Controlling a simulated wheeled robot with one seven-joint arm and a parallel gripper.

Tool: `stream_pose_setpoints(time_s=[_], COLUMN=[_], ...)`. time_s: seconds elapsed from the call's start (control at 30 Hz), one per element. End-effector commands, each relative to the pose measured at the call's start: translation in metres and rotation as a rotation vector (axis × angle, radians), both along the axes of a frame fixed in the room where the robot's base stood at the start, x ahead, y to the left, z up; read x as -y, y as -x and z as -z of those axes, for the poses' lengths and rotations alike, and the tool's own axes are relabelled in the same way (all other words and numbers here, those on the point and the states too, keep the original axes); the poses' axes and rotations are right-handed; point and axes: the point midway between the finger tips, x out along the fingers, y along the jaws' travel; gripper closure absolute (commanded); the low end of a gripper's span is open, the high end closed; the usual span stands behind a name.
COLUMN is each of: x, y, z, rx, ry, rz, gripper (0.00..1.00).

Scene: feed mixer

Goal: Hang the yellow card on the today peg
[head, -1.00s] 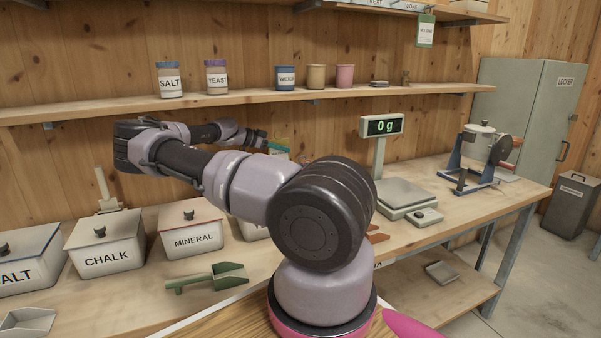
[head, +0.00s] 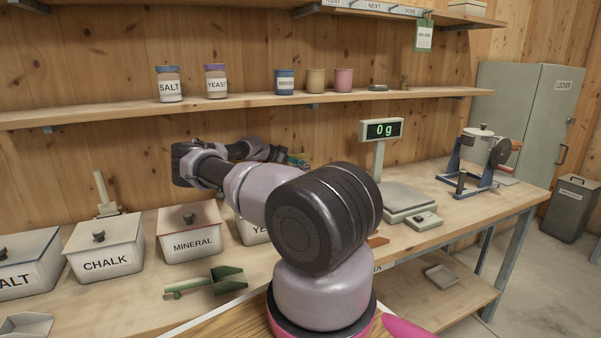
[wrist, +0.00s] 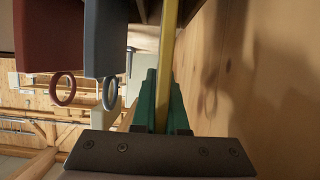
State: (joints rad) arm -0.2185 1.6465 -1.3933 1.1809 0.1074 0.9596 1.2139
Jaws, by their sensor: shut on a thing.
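The yellow card (wrist: 168,40) shows edge-on as a thin strip in the wrist view, between the green fingers of my gripper (wrist: 162,84), which is shut on it. In the head view, my gripper (head: 297,160) is small and partly hidden behind my arm, below the middle shelf and in front of the wood wall; the card cannot be made out clearly there. The peg strip's labels (head: 375,6) show at the top edge, on the upper shelf, well above my gripper. The today label (head: 333,3) is cut off by the frame, and its peg cannot be seen.
A green card (head: 424,37) hangs below the upper shelf. The middle shelf (head: 230,101) holds several jars and canisters. Labelled bins (head: 105,250), a green scoop (head: 207,283) and a scale (head: 400,198) stand on the bench. Red and blue ringed things (wrist: 102,40) are left of the card.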

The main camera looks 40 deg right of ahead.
Motion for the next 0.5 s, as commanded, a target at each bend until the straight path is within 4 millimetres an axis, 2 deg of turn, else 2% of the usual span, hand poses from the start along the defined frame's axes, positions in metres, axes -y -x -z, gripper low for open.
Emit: stream_pose_setpoints(time_s=[0.3, 0.5], x=[0.000, 0.000], y=[0.000, 0.000], z=[0.038, 0.041], rx=[-0.003, 0.001], ry=[0.000, 0.000], rz=[-0.001, -0.001], gripper=[1.00, 1.00])
